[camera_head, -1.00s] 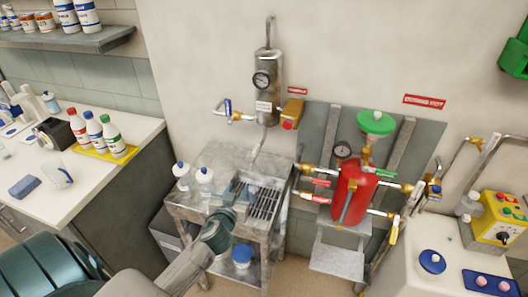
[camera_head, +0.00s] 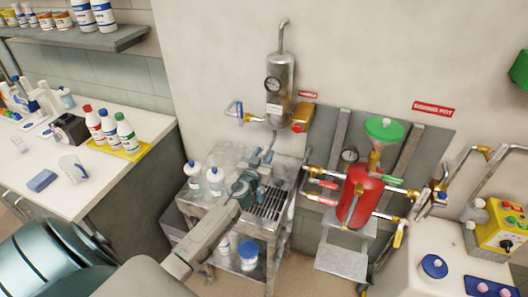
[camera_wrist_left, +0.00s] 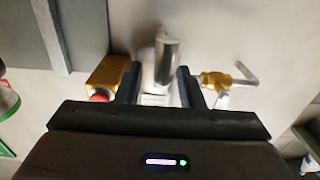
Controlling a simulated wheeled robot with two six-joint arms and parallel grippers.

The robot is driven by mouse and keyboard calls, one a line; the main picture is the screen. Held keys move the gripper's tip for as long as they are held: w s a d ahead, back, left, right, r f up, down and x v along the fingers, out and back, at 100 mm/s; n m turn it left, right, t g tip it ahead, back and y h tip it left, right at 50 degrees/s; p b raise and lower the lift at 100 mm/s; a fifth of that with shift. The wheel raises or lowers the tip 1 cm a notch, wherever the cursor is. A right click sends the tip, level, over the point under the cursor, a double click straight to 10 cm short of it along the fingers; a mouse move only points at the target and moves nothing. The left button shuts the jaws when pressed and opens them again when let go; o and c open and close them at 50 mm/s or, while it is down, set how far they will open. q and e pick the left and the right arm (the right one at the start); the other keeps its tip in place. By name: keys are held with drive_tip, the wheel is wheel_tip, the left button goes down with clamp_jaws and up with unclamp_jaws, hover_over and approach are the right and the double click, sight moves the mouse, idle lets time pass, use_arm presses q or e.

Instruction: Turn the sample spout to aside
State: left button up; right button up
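The steel sample cylinder (camera_head: 280,88) with a round gauge is mounted on the wall in the head view. Its thin sample spout (camera_head: 272,141) hangs below it, partly hidden by my left gripper (camera_head: 260,160). The left gripper is in front of and below the cylinder, over the metal stand. In the left wrist view its two fingers (camera_wrist_left: 159,86) are apart, with the steel cylinder (camera_wrist_left: 167,58) seen between them. I cannot tell whether a finger touches the spout. My right gripper is not in view.
A yellow block with a red button (camera_head: 301,117) and a blue-handled valve (camera_head: 239,110) flank the cylinder. White bottles (camera_head: 215,177) stand on the metal stand (camera_head: 286,203), left of its grate. A red tank (camera_head: 361,195) with a green funnel stands to the right.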

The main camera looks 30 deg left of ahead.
use_arm(q)
drive_tip(key=shift+w+a, duration=0.1)
drive_tip(key=shift+w, duration=0.15)
clamp_jaws()
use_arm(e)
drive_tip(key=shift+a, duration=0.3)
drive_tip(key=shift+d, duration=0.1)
